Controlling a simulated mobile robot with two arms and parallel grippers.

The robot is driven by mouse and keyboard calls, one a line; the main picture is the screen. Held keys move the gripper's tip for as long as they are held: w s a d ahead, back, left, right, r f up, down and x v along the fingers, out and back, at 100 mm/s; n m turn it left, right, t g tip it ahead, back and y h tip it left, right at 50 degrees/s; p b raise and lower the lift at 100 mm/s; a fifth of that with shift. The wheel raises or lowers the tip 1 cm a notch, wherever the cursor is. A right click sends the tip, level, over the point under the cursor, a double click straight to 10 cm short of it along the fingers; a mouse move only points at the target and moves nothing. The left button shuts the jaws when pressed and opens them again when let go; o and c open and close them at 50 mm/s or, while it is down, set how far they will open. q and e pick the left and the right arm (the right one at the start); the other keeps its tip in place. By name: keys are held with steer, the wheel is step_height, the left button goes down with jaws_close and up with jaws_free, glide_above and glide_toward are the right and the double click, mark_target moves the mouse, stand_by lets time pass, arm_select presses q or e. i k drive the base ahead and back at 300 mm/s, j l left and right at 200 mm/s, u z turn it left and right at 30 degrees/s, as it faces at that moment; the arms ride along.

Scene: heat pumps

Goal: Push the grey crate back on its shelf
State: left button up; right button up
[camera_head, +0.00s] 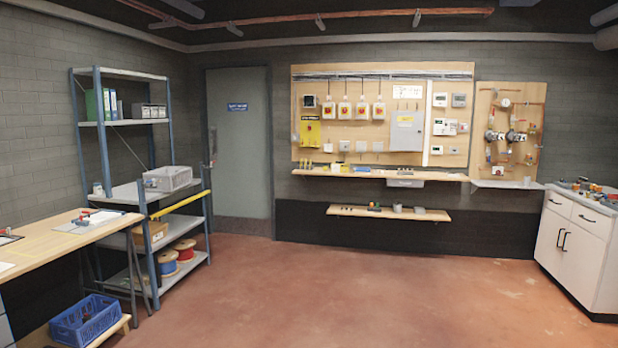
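A light grey crate (168,179) with slotted sides stands on the middle shelf (125,193) of the blue-posted metal rack at the left. It sits at the right part of that shelf, close to the right-hand posts. Whether it overhangs the shelf's edge is too small to tell. Neither of my grippers shows in the head view, and nothing is seen touching the crate.
A wooden workbench (70,238) stands in front of the rack at the left. A blue crate (88,319) sits low beneath it. Cable spools (184,249) lie on the rack's bottom shelf. A white cabinet (575,240) stands far right. The red floor (330,290) between is clear.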

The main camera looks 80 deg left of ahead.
mark_target(167, 185)
steer(key=u, duration=3.65)
steer(key=i+z, duration=0.15)
steer(key=i, duration=2.35)
steer(key=i+u, duration=0.1)
steer(key=i, duration=0.5)
steer(key=i+l+u, duration=0.1)
steer(key=i, duration=0.45)
steer(key=i+l+u, duration=0.1)
steer(key=i, duration=0.5)
steer(key=i+l+u, duration=0.1)
steer(key=i+l, duration=0.15)
steer(key=i, duration=0.3)
